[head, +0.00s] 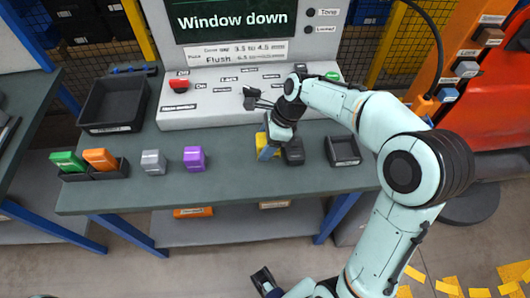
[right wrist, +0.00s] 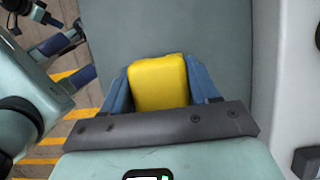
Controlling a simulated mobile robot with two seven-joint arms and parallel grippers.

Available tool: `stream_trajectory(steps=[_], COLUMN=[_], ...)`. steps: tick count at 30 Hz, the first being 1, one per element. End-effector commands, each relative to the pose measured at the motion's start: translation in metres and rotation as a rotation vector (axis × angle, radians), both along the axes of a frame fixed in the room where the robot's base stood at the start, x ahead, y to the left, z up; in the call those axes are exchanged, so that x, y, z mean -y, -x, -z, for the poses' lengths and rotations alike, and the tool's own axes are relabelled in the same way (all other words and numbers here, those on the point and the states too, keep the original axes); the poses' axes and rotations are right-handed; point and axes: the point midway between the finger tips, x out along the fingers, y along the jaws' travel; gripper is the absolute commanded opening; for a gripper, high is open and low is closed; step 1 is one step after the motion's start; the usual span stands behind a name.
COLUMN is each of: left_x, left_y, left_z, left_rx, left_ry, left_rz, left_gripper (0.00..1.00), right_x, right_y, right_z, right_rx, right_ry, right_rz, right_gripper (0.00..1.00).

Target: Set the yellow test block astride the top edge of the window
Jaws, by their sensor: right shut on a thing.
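The yellow test block (head: 262,140) is at the middle of the bench, partly hidden by my right gripper (head: 267,148). In the right wrist view the yellow block (right wrist: 158,82) sits between the two blue fingers of the right gripper (right wrist: 160,88), which is shut on it. I cannot tell whether the block touches the bench top. My left gripper (head: 265,279) is low in the head view, over the floor and in front of the bench; its jaws are unclear. A red door or car body (head: 500,110) stands at the far right; its window edge is not clearly visible.
The bench (head: 235,185) holds a control console (head: 215,112), a black tray (head: 112,103), green (head: 67,160) and orange (head: 100,158) blocks in a holder, a grey block (head: 153,162), a purple block (head: 194,158) and a small black tray (head: 343,151). The screen (head: 235,19) reads "Window down".

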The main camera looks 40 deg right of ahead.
Motion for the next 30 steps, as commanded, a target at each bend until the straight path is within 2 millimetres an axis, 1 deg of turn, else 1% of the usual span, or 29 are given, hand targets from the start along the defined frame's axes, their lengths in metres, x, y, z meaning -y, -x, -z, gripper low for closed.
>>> stream_trajectory(steps=[5, 9, 11, 19, 23, 24, 25, 26, 30], left_x=[0.0, 0.0, 0.0, 0.0, 0.0, 0.0, 0.0, 0.0, 0.0], left_y=[0.001, 0.002, 0.002, 0.002, 0.002, 0.002, 0.002, 0.002, 0.002], left_z=[0.003, 0.007, 0.009, 0.008, 0.009, 0.009, 0.009, 0.009, 0.009], left_rx=[-0.001, -0.002, -0.002, -0.002, -0.002, -0.002, -0.002, -0.002, -0.001], left_ry=[0.0, 0.0, 0.0, 0.0, -0.001, -0.001, -0.001, -0.001, 0.0], left_rz=[0.0, 0.0, 0.0, 0.0, 0.0, 0.0, 0.0, 0.0, -0.001], left_gripper=[0.0, 0.0, 0.0, 0.0, 0.0, 0.0, 0.0, 0.0, 0.0], right_x=[0.0, 0.0, 0.0, 0.0, 0.0, 0.0, 0.0, 0.0, 0.0], right_y=[0.0, 0.0, 0.0, 0.0, 0.0, 0.0, 0.0, 0.0, 0.0], right_z=[0.014, 0.037, 0.043, 0.044, 0.048, 0.048, 0.048, 0.048, 0.048], right_rx=[-0.001, -0.002, -0.001, 0.003, 0.002, 0.002, 0.002, 0.002, 0.0], right_ry=[0.0, -0.001, 0.0, 0.001, 0.0, 0.0, 0.0, 0.0, 0.0], right_rz=[0.0, 0.0, 0.0, -0.001, -0.001, -0.001, -0.001, -0.001, -0.001], right_gripper=[0.19, 0.19, 0.19, 0.19, 0.19, 0.69, 0.79, 0.85, 0.85])
